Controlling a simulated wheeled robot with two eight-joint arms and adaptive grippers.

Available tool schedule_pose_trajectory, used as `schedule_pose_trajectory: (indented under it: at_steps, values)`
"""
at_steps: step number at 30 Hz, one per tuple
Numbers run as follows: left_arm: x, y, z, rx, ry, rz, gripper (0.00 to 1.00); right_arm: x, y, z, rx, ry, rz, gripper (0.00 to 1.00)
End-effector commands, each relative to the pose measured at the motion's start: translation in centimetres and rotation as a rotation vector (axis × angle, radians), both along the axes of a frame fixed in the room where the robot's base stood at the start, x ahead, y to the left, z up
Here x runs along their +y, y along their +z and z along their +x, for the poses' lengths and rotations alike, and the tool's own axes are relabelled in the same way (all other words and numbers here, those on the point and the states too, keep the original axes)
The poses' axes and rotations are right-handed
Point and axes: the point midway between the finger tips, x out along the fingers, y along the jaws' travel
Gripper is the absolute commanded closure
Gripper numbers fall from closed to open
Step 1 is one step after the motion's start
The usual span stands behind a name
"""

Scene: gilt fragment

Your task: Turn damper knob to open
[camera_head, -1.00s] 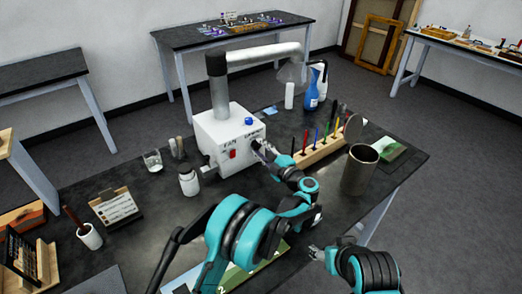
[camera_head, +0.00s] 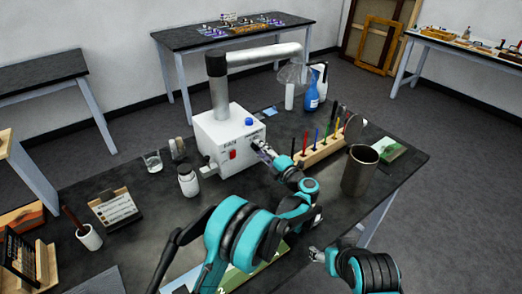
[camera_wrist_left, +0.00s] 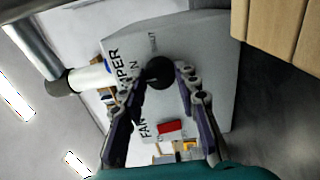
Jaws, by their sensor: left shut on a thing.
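A white fan box (camera_head: 225,131) stands on the dark table, with a red switch (camera_head: 232,155) and a blue button (camera_head: 249,121). In the left wrist view its panel (camera_wrist_left: 205,50) carries printed FAN and DAMPER lettering, and the red switch (camera_wrist_left: 169,127) shows too. The round black damper knob (camera_wrist_left: 159,73) sits between the fingertips of my left gripper (camera_wrist_left: 159,78), which is shut on it. In the head view the left gripper (camera_head: 262,149) is at the box's right face and hides the knob. My right gripper (camera_head: 317,253) is near the table's front edge, apart from the box; its jaw opening is unclear.
A rack (camera_head: 320,153) with several coloured tools stands right of the left gripper. A grey cylinder (camera_head: 359,171) stands farther right. A white jar (camera_head: 188,181) and a glass (camera_head: 152,161) stand left of the box. A metal duct (camera_head: 265,54) rises from the box.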

Motion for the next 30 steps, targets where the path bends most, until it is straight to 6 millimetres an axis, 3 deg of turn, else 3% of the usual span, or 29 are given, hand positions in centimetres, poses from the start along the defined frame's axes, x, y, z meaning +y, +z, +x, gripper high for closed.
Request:
schedule_pose_trajectory:
  at_steps: [6, 7, 9, 20, 27, 30]
  values:
    - [0.1, 0.1, 0.1, -0.002, 0.001, 0.001, 0.98, 0.0, 0.0, 0.0, 0.000, 0.000, 0.000, 0.39]
    - [0.1, 0.1, 0.1, -0.002, 0.001, 0.001, 0.64, 0.0, 0.0, 0.0, 0.000, 0.000, 0.000, 0.39]
    - [0.1, 0.1, 0.1, -0.001, 0.001, 0.001, 0.48, 0.0, 0.0, 0.0, 0.000, 0.000, 0.000, 0.39]
    - [0.0, 0.4, 0.0, 0.001, 0.000, 0.001, 0.48, 0.0, 0.0, 0.0, 0.000, 0.000, 0.000, 0.39]
    - [0.0, 4.6, 0.0, -0.001, 0.000, 0.003, 0.47, 0.0, 0.0, 0.0, 0.000, 0.000, 0.000, 0.39]
    - [-0.1, 6.8, 0.0, -0.003, -0.002, 0.006, 0.27, 0.0, 0.0, 0.0, 0.000, 0.000, 0.000, 0.39]
